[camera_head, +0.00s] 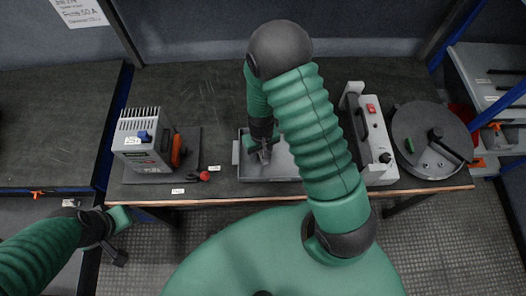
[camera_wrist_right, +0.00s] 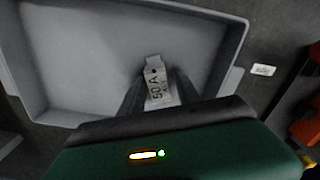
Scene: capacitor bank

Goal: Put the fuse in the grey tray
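The grey tray (camera_head: 284,168) lies on the dark bench top, and its wide floor and rim also show in the right wrist view (camera_wrist_right: 75,65). My right gripper (camera_head: 264,156) points down over the left part of the tray. In the right wrist view my right gripper (camera_wrist_right: 156,92) is shut on the fuse (camera_wrist_right: 157,85), a small pale piece marked 50 A. The fuse is over the tray; whether it touches the tray floor I cannot tell. My left gripper (camera_head: 119,238) is low at the left, off the bench's front edge, and its finger opening is unclear.
A grey device with fins (camera_head: 143,140) stands left of the tray, with a red-knobbed lever (camera_head: 203,176) before it. A white box with a red switch (camera_head: 375,135) and a round grey lidded thing (camera_head: 425,140) stand to the right. Blue-framed shelves (camera_head: 490,90) border the right side.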

